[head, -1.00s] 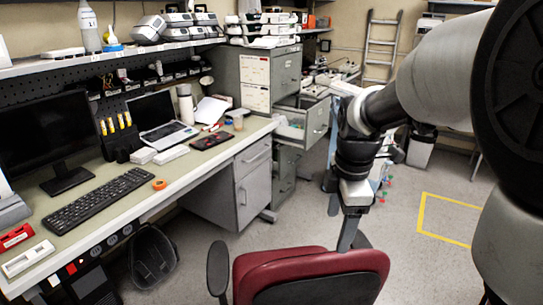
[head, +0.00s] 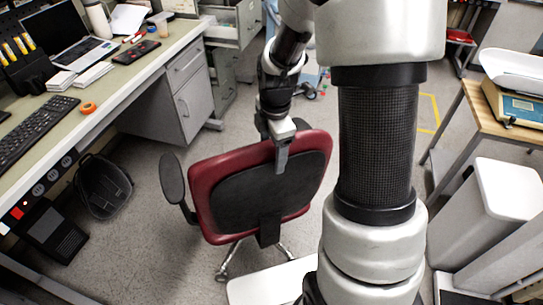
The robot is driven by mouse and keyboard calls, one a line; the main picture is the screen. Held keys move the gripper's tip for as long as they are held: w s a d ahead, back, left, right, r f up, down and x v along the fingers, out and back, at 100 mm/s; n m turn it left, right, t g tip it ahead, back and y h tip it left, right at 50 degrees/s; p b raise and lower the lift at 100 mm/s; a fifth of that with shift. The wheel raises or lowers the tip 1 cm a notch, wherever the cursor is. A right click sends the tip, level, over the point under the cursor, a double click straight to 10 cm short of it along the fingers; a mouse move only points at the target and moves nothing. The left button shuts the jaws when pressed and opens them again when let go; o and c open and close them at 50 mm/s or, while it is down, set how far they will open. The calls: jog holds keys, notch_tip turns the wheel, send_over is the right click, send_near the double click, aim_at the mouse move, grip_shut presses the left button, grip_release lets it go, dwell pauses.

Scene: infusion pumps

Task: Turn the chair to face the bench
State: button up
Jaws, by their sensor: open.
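The chair (head: 212,190) stands in the middle of the head view, with a red backrest and a black rear panel. Its rear is toward me, and a dark armrest (head: 172,178) shows at left. The bench (head: 135,78) runs along the left side with its front edge toward the chair. My gripper (head: 281,160) is open and points down at the top edge of the backrest, right of its middle. A finger overlaps the red rim and black panel; contact is unclear. The seat is hidden behind the backrest.
A grey cabinet (head: 185,100) sits under the bench. A wooden-topped table (head: 490,115) with a scale and a white-lidded bin (head: 510,190) stand at right.

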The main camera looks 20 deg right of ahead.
jog(key=shift+w+f, duration=0.15)
jog(key=shift+f, duration=1.15)
